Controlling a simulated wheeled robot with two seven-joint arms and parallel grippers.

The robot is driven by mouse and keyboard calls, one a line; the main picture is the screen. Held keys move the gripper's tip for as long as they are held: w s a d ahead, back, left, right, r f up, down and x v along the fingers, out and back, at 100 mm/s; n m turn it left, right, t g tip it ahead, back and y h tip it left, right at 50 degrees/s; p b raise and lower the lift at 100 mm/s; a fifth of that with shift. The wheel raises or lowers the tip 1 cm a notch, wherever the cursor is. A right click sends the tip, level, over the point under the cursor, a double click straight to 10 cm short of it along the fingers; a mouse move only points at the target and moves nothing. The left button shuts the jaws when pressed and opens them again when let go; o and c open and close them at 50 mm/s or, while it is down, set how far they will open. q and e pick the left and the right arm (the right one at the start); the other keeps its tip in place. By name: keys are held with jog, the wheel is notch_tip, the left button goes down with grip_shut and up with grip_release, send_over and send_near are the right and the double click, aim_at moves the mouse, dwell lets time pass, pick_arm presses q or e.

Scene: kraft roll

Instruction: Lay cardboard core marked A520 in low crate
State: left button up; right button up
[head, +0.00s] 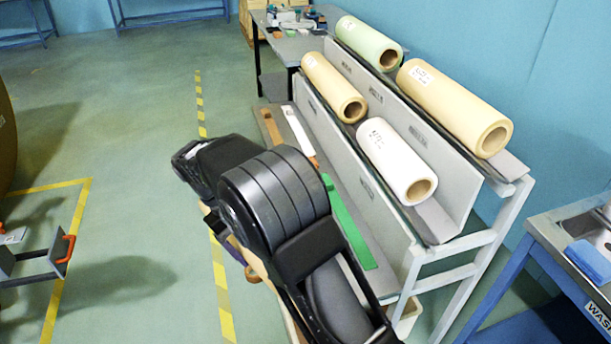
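I cannot pick out the core marked A520; no label is readable. Tan, tube-like pieces (252,273) show partly below my black arm, with a purple piece beside them; most of this is hidden. A cream bin (406,316) is partly visible low under the rack's near end; I cannot tell whether it is the low crate. One arm of mine, seemingly the right, reaches up from the bottom centre. Its dark far end (198,163) is over the floor left of the rack, and its fingertips cannot be made out. My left gripper is out of view.
A grey rack (452,215) holds white (395,158), cream and green rolls on its upper troughs. Long green, white and brown strips lie on its lower shelf. A blue-framed bench (540,235) stands right, a cart (45,262) left.

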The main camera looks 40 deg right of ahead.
pick_arm(q)
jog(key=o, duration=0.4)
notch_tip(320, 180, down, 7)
jog(key=b, duration=0.5)
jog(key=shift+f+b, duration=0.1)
jog(key=shift+b, duration=0.25)
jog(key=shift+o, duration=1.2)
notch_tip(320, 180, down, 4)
jog(key=b, duration=0.3)
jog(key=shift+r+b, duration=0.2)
jog(key=shift+b, duration=0.15)
pick_arm(e)
jog(key=s+d+f+n, duration=0.2)
jog(key=s+d+f, duration=0.1)
jog(key=s+d, duration=0.2)
jog(key=s+d+f+n+t+h, duration=0.1)
jog(key=s+d+f, duration=0.3)
jog(key=d, duration=0.5)
jog(key=shift+s+d+f+n+t, duration=0.3)
jog(key=shift+s+d+n, duration=0.1)
jog(key=shift+s+n, duration=0.2)
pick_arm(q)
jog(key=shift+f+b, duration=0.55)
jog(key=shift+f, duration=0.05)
pick_arm(e)
jog(key=shift+f, duration=3.15)
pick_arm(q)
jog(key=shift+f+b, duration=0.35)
pick_arm(e)
jog(key=shift+f, duration=1.85)
